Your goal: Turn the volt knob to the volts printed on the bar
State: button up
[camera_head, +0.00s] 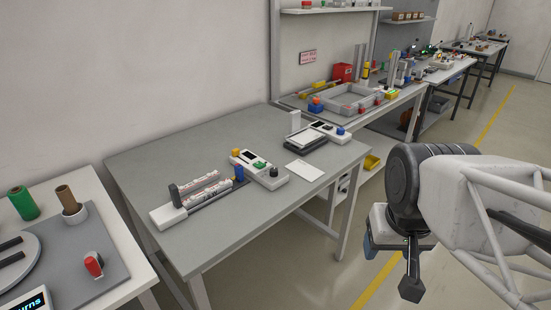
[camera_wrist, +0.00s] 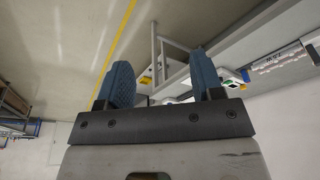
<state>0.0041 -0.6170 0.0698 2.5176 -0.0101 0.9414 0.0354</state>
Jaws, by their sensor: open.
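Which knob is the volt knob is too small to tell. A blue upright piece (camera_head: 239,173) stands at the holder's right end. My gripper (camera_wrist: 161,74) is open and empty, its blue fingers apart in the wrist view. In the head view it (camera_head: 374,244) hangs off the table's right side, over the floor, well away from the box.
A second white device (camera_head: 326,129) with a blue knob, a dark-framed tray (camera_head: 305,141) and a white card (camera_head: 304,171) lie right of the box. The grey table's (camera_head: 245,222) front is clear. Another bench with a grey frame (camera_head: 353,100) stands behind; a left table holds spools.

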jog(key=w+a+r+m, duration=0.1)
jog(key=w+a, duration=0.1)
jog(key=w, duration=0.6)
jog(key=w+a+r+m, duration=0.1)
jog(key=w+r, duration=0.1)
jog(key=w, duration=0.5)
jog(key=m+g, duration=0.2)
jog(key=m, duration=0.5)
send_over(274, 169)
jog(key=f, duration=1.8)
jog(key=shift+s, duration=0.25)
jog(key=shift+f, duration=0.1)
jog(key=shift+w+f, duration=0.1)
jog(key=shift+f, duration=3.75)
jog(key=shift+c, duration=0.4)
